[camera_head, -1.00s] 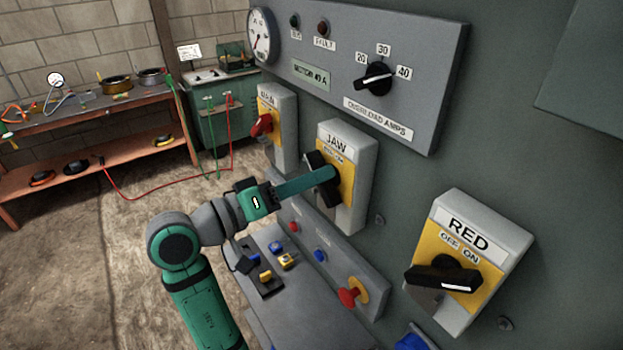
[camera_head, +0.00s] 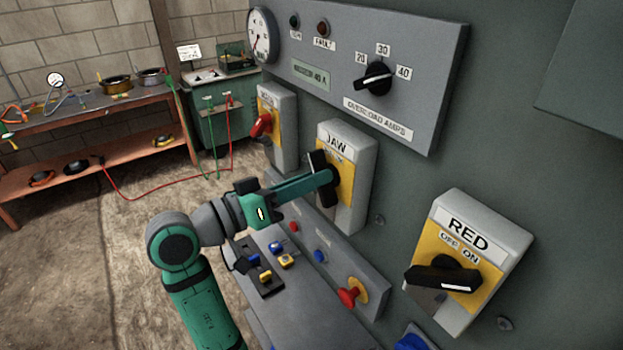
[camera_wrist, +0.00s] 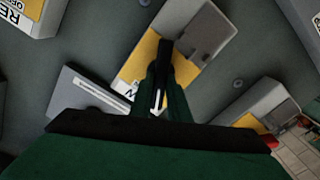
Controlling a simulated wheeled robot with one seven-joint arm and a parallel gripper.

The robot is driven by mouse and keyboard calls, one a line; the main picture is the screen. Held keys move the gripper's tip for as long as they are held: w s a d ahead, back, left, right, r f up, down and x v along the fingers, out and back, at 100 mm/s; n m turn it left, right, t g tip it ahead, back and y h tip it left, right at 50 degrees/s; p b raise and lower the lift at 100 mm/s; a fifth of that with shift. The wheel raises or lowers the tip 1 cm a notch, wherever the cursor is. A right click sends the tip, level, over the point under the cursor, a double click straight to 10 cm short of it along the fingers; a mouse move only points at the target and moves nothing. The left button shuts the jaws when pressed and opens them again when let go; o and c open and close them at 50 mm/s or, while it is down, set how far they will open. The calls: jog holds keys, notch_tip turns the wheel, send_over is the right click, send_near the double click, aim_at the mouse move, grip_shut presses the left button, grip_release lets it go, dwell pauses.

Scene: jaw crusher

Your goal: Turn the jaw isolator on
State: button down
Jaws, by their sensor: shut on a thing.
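The jaw isolator (camera_head: 356,166) is a grey box with a yellow face plate and a "JAW" label, mounted on the grey-green panel. Its black handle (camera_head: 322,172) stands close to upright in the head view, and it also shows in the wrist view (camera_wrist: 165,62). My gripper (camera_head: 328,177) reaches in from the left and is shut on this handle. In the wrist view the two green fingers (camera_wrist: 161,88) close around the black handle. The small ON and OFF marks on this isolator are mostly covered by the handle and cannot be read.
The RED isolator (camera_head: 470,262) is at the right, its handle lying near level. Another isolator with a red handle (camera_head: 262,125) is at the left. The overload dial (camera_head: 374,78) is above. A red mushroom button (camera_head: 349,297) is below. Open floor lies at the left.

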jog(key=shift+s+d+f+m, duration=0.1)
jog(key=shift+m, duration=2.35)
jog(key=shift+s+d+r+m, duration=0.1)
jog(key=shift+m, duration=2.3)
jog(key=shift+s+d+f+m, duration=0.1)
jog(key=shift+m, duration=2.35)
jog(key=shift+a, duration=0.1)
jog(key=c, duration=1.7)
grip_release()
